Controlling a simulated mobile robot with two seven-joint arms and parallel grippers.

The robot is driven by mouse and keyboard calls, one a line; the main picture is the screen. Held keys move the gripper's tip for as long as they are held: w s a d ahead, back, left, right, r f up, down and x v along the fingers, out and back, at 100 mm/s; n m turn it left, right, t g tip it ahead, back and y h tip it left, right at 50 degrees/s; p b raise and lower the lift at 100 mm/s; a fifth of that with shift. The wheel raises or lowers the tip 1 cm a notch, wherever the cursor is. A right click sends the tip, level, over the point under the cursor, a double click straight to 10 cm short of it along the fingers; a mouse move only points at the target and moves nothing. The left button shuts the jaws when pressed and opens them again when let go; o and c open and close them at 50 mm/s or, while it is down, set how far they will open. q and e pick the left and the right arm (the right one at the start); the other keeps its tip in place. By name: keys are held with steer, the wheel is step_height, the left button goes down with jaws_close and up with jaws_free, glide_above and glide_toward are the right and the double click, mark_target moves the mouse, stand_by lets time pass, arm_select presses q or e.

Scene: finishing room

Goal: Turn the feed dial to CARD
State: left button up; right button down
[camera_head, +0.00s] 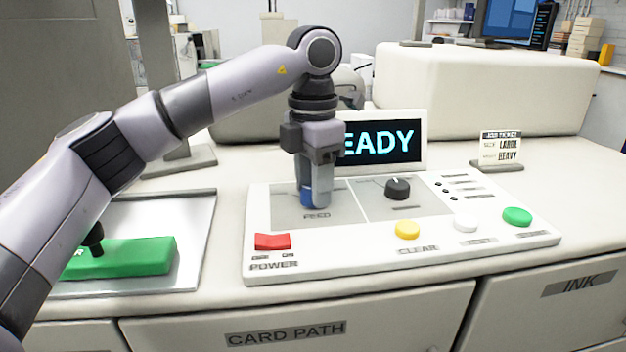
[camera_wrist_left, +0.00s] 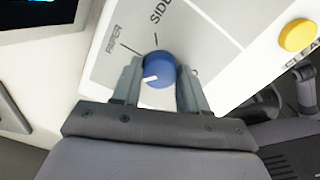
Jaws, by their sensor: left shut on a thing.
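The feed dial is a blue round knob (camera_wrist_left: 160,68) with a white mark, on the grey FEED field of the control panel (camera_head: 540,238). My left gripper (camera_wrist_left: 158,78) is shut on the dial, one finger on each side. In the left wrist view the white mark points to the lower left, toward the left finger. The labels PAPER and SIDE show beside the dial; no CARD label is readable, and the right finger covers part of that side. In the head view my left gripper (camera_head: 316,192) comes down from above and hides most of the dial (camera_head: 306,196).
A black knob (camera_head: 398,188) stands right of the dial. Red (camera_head: 272,241), yellow (camera_head: 407,229), white (camera_head: 466,223) and green (camera_head: 517,216) buttons line the panel's front. A display (camera_head: 385,140) behind reads "EADY", partly hidden. A green block (camera_head: 135,257) lies on a tray at left.

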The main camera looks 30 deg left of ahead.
arm_select(q)
steer(key=shift+r, duration=0.1)
stand_by(0.4)
steer(key=o, duration=1.1)
steer(key=shift+c, duration=0.2)
step_height(320, 180, up, 7)
steer(key=shift+r+p, duration=0.1)
steer(key=shift+p, duration=0.2)
